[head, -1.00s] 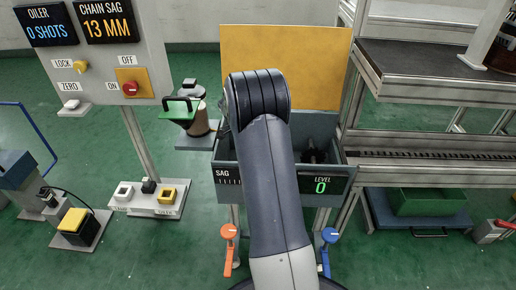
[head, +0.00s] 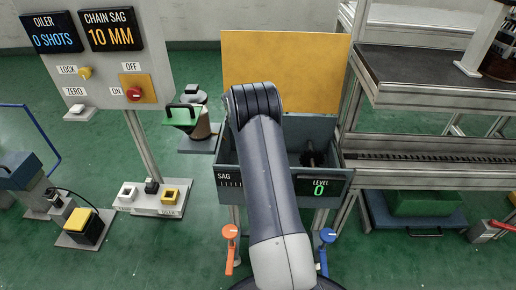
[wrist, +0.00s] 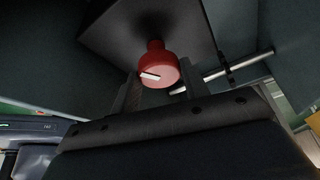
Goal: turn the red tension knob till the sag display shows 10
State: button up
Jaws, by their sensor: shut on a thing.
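The red tension knob (wrist: 156,66) shows in the wrist view, with a white mark on its face, on a short stem from a dark block. My gripper (wrist: 160,82) has a finger on each side of the knob and is shut on it. In the head view my arm hides the gripper and the knob, inside the grey bin (head: 226,181). The chain sag display (head: 109,35) reads 10 MM.
The oiler display (head: 53,36) reads 0 SHOTS. A red switch (head: 134,94) and a yellow lock knob (head: 85,73) sit below. A level display (head: 320,187) reads 0. A yellow panel (head: 310,72) stands behind the bin, and a conveyor frame (head: 420,98) to the right.

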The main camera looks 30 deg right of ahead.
jog(key=shift+m, duration=0.3)
jog(key=o, duration=1)
jog(key=shift+c, duration=0.2)
jog(key=shift+r, duration=0.1)
jog(key=p+v, duration=0.4)
jog(key=v, duration=0.6)
jog(key=shift+r, duration=0.3)
jog(key=shift+w+d, duration=0.1)
